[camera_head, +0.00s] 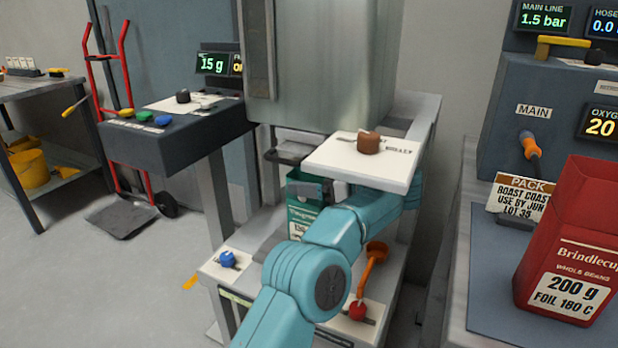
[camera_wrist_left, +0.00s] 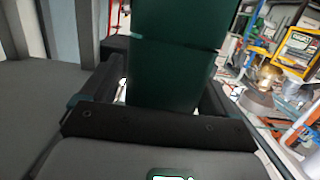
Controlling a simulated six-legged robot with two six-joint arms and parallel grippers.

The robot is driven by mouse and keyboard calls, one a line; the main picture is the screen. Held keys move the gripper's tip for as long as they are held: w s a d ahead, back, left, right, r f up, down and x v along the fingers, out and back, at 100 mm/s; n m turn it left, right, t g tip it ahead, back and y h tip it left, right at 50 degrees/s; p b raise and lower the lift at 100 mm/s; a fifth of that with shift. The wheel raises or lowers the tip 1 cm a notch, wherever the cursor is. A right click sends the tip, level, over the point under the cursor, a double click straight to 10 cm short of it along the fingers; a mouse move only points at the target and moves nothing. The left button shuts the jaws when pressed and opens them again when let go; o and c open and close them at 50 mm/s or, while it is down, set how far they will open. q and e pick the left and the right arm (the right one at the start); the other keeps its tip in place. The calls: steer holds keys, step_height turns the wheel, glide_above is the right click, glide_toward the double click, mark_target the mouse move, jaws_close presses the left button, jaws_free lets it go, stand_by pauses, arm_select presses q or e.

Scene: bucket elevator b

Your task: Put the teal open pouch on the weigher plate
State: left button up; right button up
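The teal pouch (camera_head: 303,220) stands roughly upright under the metal hopper, in the lower bay of the machine. My teal left arm crosses in front of it and hides its right side. My left gripper (camera_head: 306,189) is at the pouch's upper part. In the left wrist view the dark teal pouch (camera_wrist_left: 175,75) stands between the two fingers of the left gripper (camera_wrist_left: 165,90), which appear to touch its sides. A dark grey surface (camera_head: 268,243) beside the pouch's foot may be the weigher plate. Contact between the pouch and it is hidden. My right gripper is not in view.
A white shelf (camera_head: 345,165) with a brown knob (camera_head: 368,143) juts out above my forearm. A blue knob (camera_head: 227,259) and a red-knobbed orange lever (camera_head: 358,309) flank the lower bay. A red pouch (camera_head: 567,250) stands on the right bench. A display (camera_head: 211,64) reads 15 g.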

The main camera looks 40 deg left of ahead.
arm_select(q)
steer(key=shift+w+d+r, duration=0.1)
steer(key=shift+r, duration=0.15)
steer(key=f+p+v, duration=0.1)
steer(key=p+v, duration=0.3)
steer(key=v, duration=0.3)
steer(key=shift+r, duration=0.45)
steer(key=shift+d, duration=0.1)
